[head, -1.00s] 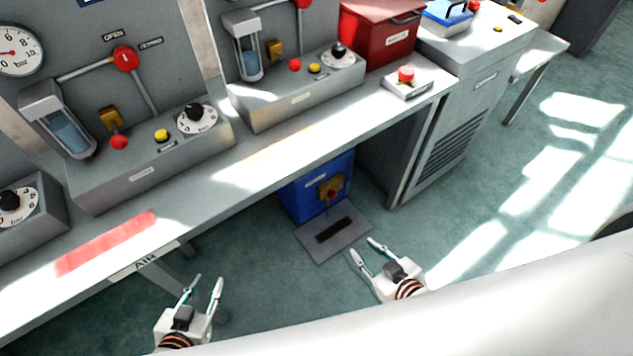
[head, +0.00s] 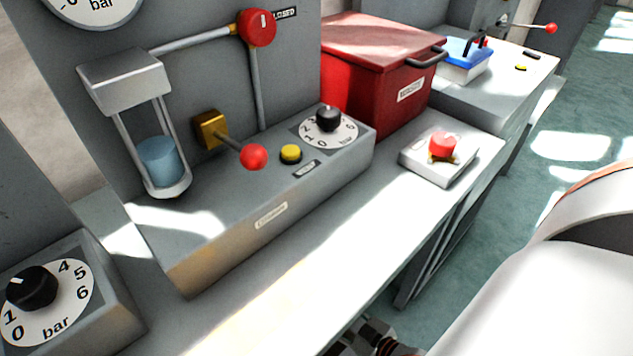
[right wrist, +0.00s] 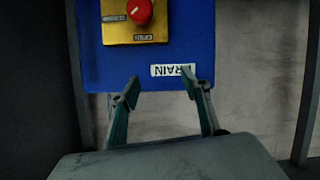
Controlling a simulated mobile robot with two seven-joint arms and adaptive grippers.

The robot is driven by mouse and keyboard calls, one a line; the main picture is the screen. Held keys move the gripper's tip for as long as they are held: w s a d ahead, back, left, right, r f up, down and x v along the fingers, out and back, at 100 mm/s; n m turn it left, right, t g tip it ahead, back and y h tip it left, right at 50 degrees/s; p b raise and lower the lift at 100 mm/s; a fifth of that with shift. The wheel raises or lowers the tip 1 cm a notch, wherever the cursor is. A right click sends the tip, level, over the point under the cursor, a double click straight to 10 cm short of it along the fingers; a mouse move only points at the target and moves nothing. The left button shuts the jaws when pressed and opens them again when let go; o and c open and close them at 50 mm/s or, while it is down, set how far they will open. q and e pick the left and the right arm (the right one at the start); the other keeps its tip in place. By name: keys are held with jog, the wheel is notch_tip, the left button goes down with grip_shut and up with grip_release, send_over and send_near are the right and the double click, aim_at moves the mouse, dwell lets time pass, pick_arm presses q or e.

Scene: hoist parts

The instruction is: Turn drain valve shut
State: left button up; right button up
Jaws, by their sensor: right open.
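In the right wrist view a blue box (right wrist: 230,40) carries a yellow plate (right wrist: 118,32) with a red drain knob (right wrist: 139,10) at the picture's top edge. Small labels sit on the plate, too small to read surely. A white label reading DRAIN (right wrist: 172,70) appears upside down below the plate. My right gripper (right wrist: 160,84) is open and empty, its fingers pointing at the box, with the knob above and left of the fingertips. My left gripper is out of view.
The bench holds a grey panel with a red-ended lever (head: 253,157), a yellow button (head: 290,154) and a black dial knob (head: 329,119). A red box (head: 385,75) and a white box with a red button (head: 443,146) stand to the right. Green floor lies beyond.

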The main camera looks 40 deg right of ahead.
jog(key=s+d+f+m+b, duration=0.1)
jog(key=s+f+b, duration=0.1)
jog(key=f, duration=0.3)
jog(key=s+d+f+b, duration=0.1)
jog(key=d+f+b, duration=0.1)
jog(key=f, duration=0.3)
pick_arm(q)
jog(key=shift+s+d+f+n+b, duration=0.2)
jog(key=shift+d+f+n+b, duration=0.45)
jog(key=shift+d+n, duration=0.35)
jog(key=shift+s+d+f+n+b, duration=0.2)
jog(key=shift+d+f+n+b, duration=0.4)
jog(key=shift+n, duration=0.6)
pick_arm(e)
jog(key=shift+h, duration=0.4)
jog(key=shift+x, duration=4.1)
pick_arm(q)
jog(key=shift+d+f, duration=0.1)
pick_arm(e)
jog(key=shift+a+r, duration=0.1)
jog(key=shift+r, duration=0.1)
jog(key=c, duration=1.1)
